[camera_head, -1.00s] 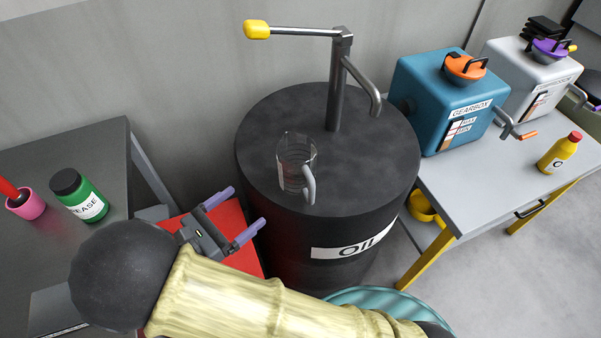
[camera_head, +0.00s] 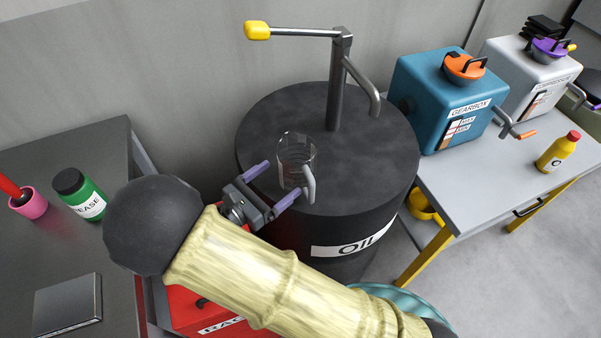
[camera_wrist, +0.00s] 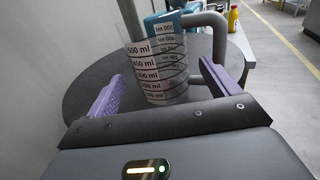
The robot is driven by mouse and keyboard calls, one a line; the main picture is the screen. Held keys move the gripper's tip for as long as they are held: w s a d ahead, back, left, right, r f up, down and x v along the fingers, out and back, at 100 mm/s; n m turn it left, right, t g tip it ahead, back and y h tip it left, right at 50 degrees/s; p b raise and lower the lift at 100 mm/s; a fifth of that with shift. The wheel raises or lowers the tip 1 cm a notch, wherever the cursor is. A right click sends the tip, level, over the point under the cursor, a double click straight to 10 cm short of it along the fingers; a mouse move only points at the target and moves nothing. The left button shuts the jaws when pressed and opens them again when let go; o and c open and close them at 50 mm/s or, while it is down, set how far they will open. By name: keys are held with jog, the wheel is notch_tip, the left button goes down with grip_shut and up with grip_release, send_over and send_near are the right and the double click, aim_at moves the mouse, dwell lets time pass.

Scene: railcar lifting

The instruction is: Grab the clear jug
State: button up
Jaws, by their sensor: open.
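The clear jug (camera_head: 294,158) is see-through with a grey handle and stands upright on top of the black oil drum (camera_head: 365,205), near its front left edge. In the wrist view the jug (camera_wrist: 157,75) shows printed ml marks and stands ahead between the fingers. My gripper (camera_head: 272,185) is open and empty at the drum's left edge, with its purple fingers pointing toward the jug. In the wrist view my gripper (camera_wrist: 160,85) has one finger on each side of the jug, with gaps between. The jug's handle is near the front finger in the head view; I cannot tell whether they touch.
A pump (camera_head: 340,85) with a yellow-tipped lever and a spout rises from the drum behind the jug. A red box (camera_head: 200,308) stands low at the left. A table with a green grease jar (camera_head: 80,195) is at left. A blue gearbox (camera_head: 440,95) stands on the right table.

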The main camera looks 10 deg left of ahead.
aim_at(284, 173)
jog(key=x, duration=0.5)
jog(key=shift+w+r+p, duration=0.15)
jog(key=shift+r+p, duration=0.15)
jog(key=shift+p, duration=0.05)
jog(key=shift+a, duration=0.1)
jog(key=c, duration=0.8)
notch_tip(284, 173, up, 10)
dwell(0.5)
